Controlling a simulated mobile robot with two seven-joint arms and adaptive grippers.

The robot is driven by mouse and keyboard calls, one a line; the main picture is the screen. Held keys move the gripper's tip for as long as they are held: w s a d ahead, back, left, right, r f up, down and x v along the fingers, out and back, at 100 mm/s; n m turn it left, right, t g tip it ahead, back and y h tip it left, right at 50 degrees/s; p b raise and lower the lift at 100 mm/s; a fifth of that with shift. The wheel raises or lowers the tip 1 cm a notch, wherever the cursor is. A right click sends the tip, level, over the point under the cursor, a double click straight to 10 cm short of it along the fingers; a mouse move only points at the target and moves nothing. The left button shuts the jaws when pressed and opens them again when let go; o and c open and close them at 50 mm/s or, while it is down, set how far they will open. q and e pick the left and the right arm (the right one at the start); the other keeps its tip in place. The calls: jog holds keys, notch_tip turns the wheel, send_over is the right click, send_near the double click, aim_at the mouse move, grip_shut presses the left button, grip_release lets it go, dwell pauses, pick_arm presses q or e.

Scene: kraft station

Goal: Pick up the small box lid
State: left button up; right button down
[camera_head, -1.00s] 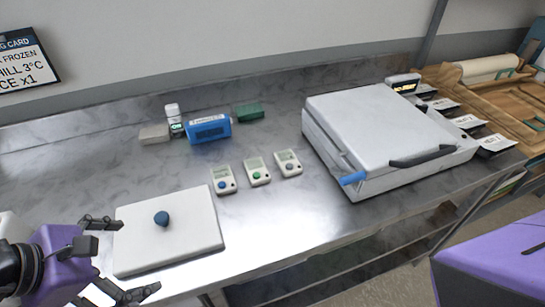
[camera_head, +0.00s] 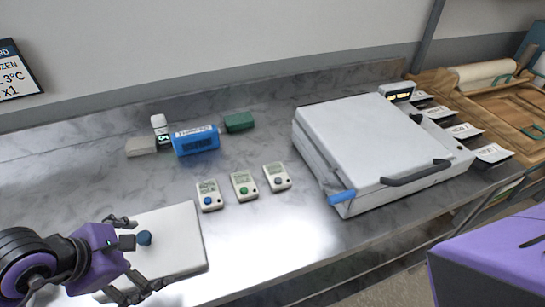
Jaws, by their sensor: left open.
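The small box lid (camera_head: 183,236) is a flat white square with a round blue knob (camera_head: 144,238). It is at the front left of the metal counter. My left gripper (camera_head: 146,254) comes in from the left and is open, with its fingers spread over the lid. The knob shows between the fingers, near the palm. I cannot tell whether the fingers touch the lid or hover above it. The arm and gripper hide the lid's left part. My right gripper is not in view.
Three small devices with displays (camera_head: 243,186) lie right of the lid. A blue box (camera_head: 196,140), a white bottle (camera_head: 160,128), a grey block (camera_head: 141,146) and a green block (camera_head: 239,122) stand behind. A large white-lidded case (camera_head: 375,140) occupies the right.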

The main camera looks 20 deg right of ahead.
pick_arm(q)
jog(key=shift+w+d+f, duration=0.15)
jog(key=shift+f, duration=0.3)
jog(key=shift+c, duration=0.4)
jog(key=c, duration=0.9)
